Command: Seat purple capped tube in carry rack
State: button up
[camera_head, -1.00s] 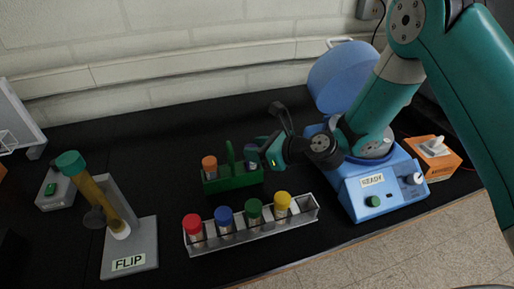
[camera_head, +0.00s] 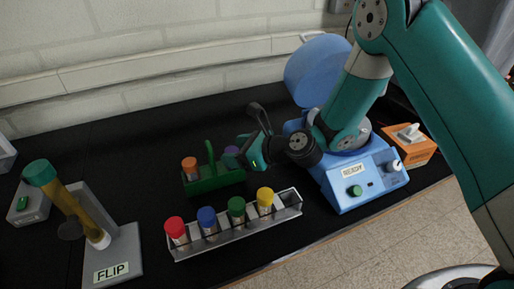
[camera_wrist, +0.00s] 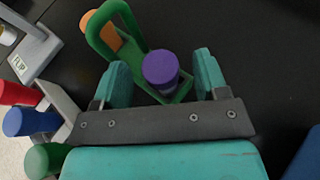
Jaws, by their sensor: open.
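The green carry rack (camera_head: 216,182) with its upright handle stands on the black bench behind the metal rack. The purple capped tube (camera_head: 231,152) is at the rack's right end, partly hidden by my gripper. In the wrist view the purple cap (camera_wrist: 160,66) sits between my spread fingers, with gaps on both sides. The tube stands within the end of the green frame (camera_wrist: 184,90); how deep it sits is hidden. My gripper (camera_wrist: 160,76) is open around the tube, and the head view shows it (camera_head: 246,151) beside the rack's right end. An orange capped tube (camera_head: 190,165) stands at the rack's left end.
A metal rack (camera_head: 290,198) in front holds red, blue, green and yellow capped tubes. A blue centrifuge (camera_head: 358,185) with its lid up stands right, an orange box (camera_head: 415,150) beyond it. A FLIP stand (camera_head: 118,255) with a tilted tube stands left.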

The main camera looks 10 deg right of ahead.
jog(key=b+v, duration=0.3)
jog(key=v, duration=1.4)
jog(key=shift+d+b, duration=0.15)
jog(key=shift+b, duration=0.25)
jog(key=shift+s+r, duration=0.1)
jog(key=shift+r, duration=0.05)
